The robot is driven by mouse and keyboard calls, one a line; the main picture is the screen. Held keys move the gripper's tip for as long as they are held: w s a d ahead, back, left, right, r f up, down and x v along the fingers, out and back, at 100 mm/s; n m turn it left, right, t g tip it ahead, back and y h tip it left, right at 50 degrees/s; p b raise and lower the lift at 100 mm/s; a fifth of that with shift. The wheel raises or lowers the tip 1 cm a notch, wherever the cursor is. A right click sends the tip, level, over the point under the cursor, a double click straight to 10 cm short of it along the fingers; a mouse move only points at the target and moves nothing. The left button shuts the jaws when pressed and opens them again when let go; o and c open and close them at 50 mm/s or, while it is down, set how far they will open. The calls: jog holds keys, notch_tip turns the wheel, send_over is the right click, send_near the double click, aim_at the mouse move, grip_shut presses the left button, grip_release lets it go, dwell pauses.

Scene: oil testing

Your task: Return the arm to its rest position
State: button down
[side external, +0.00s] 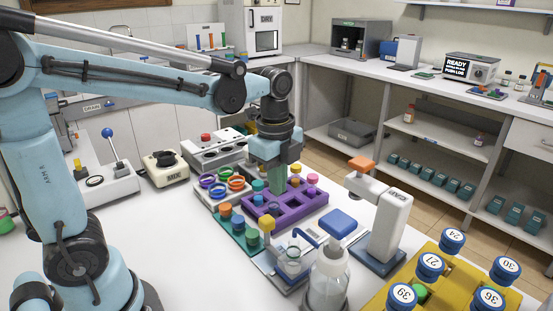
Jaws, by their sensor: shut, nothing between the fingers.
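My gripper (276,187) points straight down over the purple rack (320,198) near the middle of the table. Its fingers are together with nothing seen between them. The fingertips are low, by the rack's left part, and I cannot tell whether they touch it. The purple rack has several square wells, some empty, and some caps at its far right end. My blue arm reaches in from the left, bent, with its forearm stretched across the upper part of the view.
Beside the gripper stand a tray with coloured rings (222,186) and a green rack with capped vials (232,228). Bare table lies front left.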

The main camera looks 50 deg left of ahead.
jog(key=s+n+t, duration=0.1)
jog(key=n, duration=0.2)
jog(key=s+n+t, duration=0.1)
jog(key=n, duration=0.2)
jog(key=s+n+t, duration=0.1)
jog(key=n, duration=0.1)
jog(key=shift+s+a+r+n+t, duration=0.1)
jog(key=shift+s+a+n+t, duration=0.2)
jog(key=shift+s+n, duration=0.1)
jog(key=n+t, duration=0.1)
jog(key=n, duration=0.1)
jog(key=s+n+t, duration=0.1)
jog(key=n, duration=0.2)
jog(key=s+f+n+t, duration=0.1)
jog(key=n, duration=0.2)
jog(key=shift+a, duration=0.15)
